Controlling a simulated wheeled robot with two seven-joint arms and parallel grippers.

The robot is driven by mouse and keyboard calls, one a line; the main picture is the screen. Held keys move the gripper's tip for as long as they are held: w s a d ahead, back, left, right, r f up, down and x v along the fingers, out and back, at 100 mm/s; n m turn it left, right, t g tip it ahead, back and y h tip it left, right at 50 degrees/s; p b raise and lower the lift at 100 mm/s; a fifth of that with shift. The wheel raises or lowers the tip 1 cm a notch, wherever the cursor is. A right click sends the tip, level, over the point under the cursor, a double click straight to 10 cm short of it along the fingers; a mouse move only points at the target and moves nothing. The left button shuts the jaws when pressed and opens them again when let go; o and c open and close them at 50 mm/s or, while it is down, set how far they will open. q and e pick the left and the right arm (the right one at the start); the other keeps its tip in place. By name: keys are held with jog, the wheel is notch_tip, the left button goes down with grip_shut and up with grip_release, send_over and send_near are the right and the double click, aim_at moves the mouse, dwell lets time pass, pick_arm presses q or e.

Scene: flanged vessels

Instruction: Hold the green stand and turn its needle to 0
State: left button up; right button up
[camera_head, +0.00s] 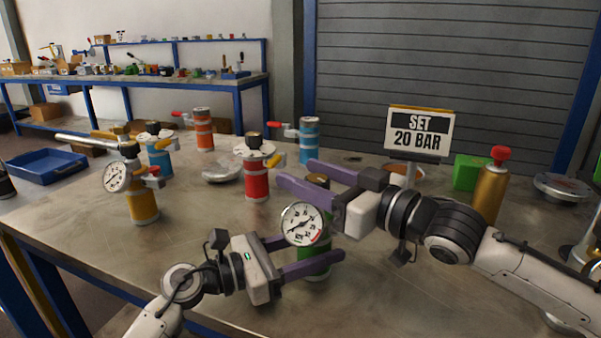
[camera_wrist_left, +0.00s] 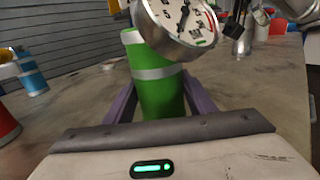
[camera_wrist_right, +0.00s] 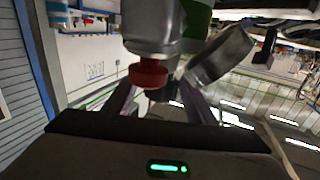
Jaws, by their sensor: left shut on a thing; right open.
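The green stand (camera_head: 317,262) stands upright on the table, with a white round gauge (camera_head: 302,223) near its top. In the head view the gauge's dark needle seems to point to the lower left; its numbers are too small to read surely. My left gripper (camera_head: 312,250) is shut on the green stand, which also shows between its fingers in the left wrist view (camera_wrist_left: 160,95). My right gripper (camera_head: 296,172) is open above the stand's top. In the right wrist view a red knob (camera_wrist_right: 148,73) lies between its fingers, not visibly gripped.
A sign (camera_head: 420,132) reads "SET 20 BAR". A red vessel (camera_head: 256,180) and a yellow vessel with a gauge (camera_head: 142,204) stand to the left. Blue and orange vessels stand behind. A gold bottle (camera_head: 489,192) stands at right. The front left tabletop is clear.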

jog(key=shift+x, duration=0.9)
jog(key=shift+c, duration=0.5)
jog(key=c, duration=1)
jog(key=shift+o, duration=0.3)
jog(key=shift+s+a+n+g+y, duration=0.65)
jog(key=shift+a+n+g, duration=0.15)
jog(key=shift+a+g, duration=0.1)
jog(key=shift+w+d+r+n+g+y, duration=0.15)
jog(key=shift+w+d+n+g+y, duration=0.1)
jog(key=shift+d+n+g+y, duration=0.4)
jog(key=shift+w+d+f+g, duration=0.1)
jog(key=shift+f+g, duration=0.1)
jog(key=shift+g, duration=0.25)
jog(key=shift+d, duration=0.1)
jog(key=o, duration=1)
jog(key=shift+o, duration=0.2)
